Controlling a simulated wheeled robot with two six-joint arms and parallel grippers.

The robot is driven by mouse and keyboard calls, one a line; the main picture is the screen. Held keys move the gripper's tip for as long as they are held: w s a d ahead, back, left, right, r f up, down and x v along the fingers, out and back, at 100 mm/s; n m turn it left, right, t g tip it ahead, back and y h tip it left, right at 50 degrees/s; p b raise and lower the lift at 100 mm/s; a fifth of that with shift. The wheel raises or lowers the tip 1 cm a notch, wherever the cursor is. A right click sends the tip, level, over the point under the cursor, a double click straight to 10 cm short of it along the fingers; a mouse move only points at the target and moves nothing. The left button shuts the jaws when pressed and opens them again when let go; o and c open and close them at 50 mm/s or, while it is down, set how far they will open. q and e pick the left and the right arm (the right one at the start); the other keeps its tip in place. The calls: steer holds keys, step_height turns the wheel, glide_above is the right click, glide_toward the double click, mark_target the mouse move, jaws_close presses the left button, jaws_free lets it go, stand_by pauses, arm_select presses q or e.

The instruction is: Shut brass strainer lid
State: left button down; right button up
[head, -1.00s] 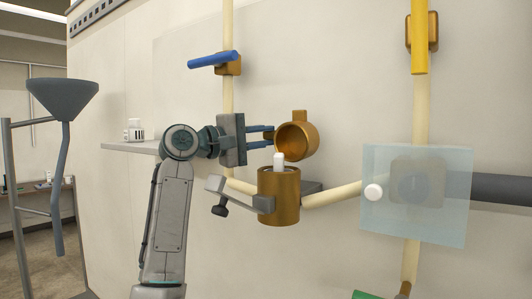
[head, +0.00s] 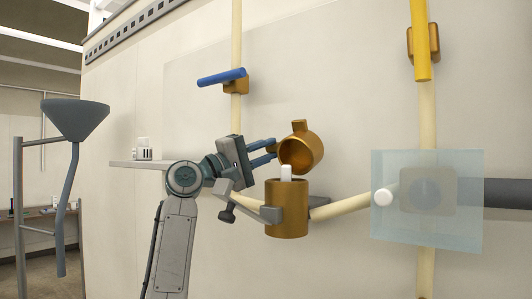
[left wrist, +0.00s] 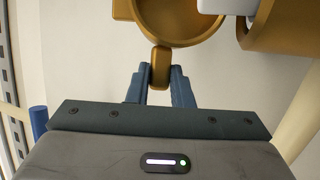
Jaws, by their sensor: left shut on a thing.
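The brass strainer body (head: 287,212) is an upright open cup on the pipe, with a white insert (head: 286,173) standing up out of it. Its brass lid (head: 303,148) is open above the cup, tilted, its hollow side facing down and forward. My left gripper (head: 273,152) comes in from the left, shut on the lid's tab. In the left wrist view the tab (left wrist: 160,70) is between the fingers, below the lid ring (left wrist: 178,42). The cup (left wrist: 290,28) and insert (left wrist: 222,5) show at the upper right. My right gripper is not in view.
A grey swing clamp (head: 246,204) with a dark knob juts left of the cup, near my left arm. A blue valve handle (head: 221,77) is above. A clear panel (head: 465,225) stands right. A grey funnel (head: 75,118) and a small shelf (head: 135,164) are left.

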arm_select(q)
steer(key=c, duration=1.3)
jaws_free()
steer(key=shift+f, duration=0.1)
steer(key=shift+s+a+f, duration=0.15)
steer(key=shift+a, duration=0.05)
steer(key=b+v, duration=0.5)
steer(key=v, duration=0.5)
steer(key=shift+a, duration=0.15)
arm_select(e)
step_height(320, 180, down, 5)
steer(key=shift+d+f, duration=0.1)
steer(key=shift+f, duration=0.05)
